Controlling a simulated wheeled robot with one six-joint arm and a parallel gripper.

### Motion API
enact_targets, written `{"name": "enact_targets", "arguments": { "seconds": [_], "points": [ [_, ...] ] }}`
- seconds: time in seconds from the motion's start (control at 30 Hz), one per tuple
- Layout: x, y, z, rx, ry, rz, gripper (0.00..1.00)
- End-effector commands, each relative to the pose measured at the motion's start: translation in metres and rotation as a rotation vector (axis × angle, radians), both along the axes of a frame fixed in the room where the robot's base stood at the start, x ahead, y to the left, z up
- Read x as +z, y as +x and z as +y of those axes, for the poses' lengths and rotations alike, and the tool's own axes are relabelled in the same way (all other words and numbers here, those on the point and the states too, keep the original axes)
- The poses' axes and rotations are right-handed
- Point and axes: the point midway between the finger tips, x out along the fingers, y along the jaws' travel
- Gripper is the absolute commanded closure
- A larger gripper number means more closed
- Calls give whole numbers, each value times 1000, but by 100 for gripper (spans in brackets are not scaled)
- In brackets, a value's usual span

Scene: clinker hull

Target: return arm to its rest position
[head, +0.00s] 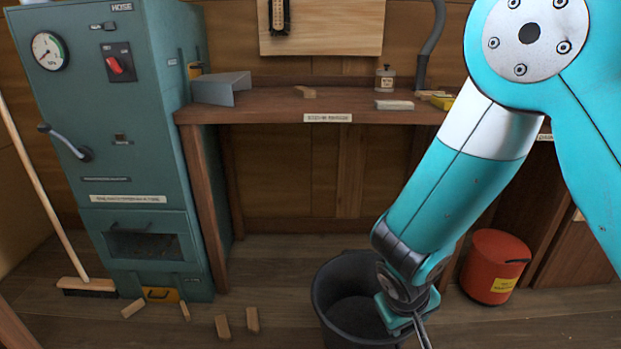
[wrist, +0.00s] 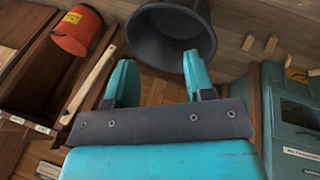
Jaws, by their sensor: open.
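My arm reaches down from the upper right in the head view. My gripper (head: 421,333) is at the bottom edge, in front of the dark bucket (head: 340,292), and is partly cut off by the frame. In the wrist view my gripper (wrist: 158,68) shows two teal fingers spread apart with nothing between them. The bucket also shows in the wrist view (wrist: 150,45), beyond the fingertips, and looks empty where its inside can be seen.
A green machine cabinet (head: 125,165) stands at left, a broom (head: 40,190) beside it. A wooden bench (head: 270,110) with small items runs along the back. A red bin (head: 495,262) stands at right. Several wood blocks (head: 222,327) lie on the floor. Open floor shows around the bucket.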

Motion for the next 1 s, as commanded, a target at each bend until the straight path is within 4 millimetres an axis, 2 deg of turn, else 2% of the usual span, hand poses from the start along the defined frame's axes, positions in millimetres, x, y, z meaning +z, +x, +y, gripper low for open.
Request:
{"name": "enact_targets", "arguments": {
  "seconds": [0.03, 0.17, 0.3, 0.5, 0.73, 0.8, 1.0],
  "points": [
    [25, -5, 3, -17, 67, 23, 51],
    [81, -33, 13, -3, 227, 107, 51],
    [136, -69, 20, 73, 373, 172, 51],
    [190, -118, 24, 209, 494, 213, 51],
    [231, -169, 24, 371, 560, 226, 51],
    [255, -166, 24, 363, 557, 233, 51],
    [303, -165, 25, 361, 557, 233, 51]
  ]
}}
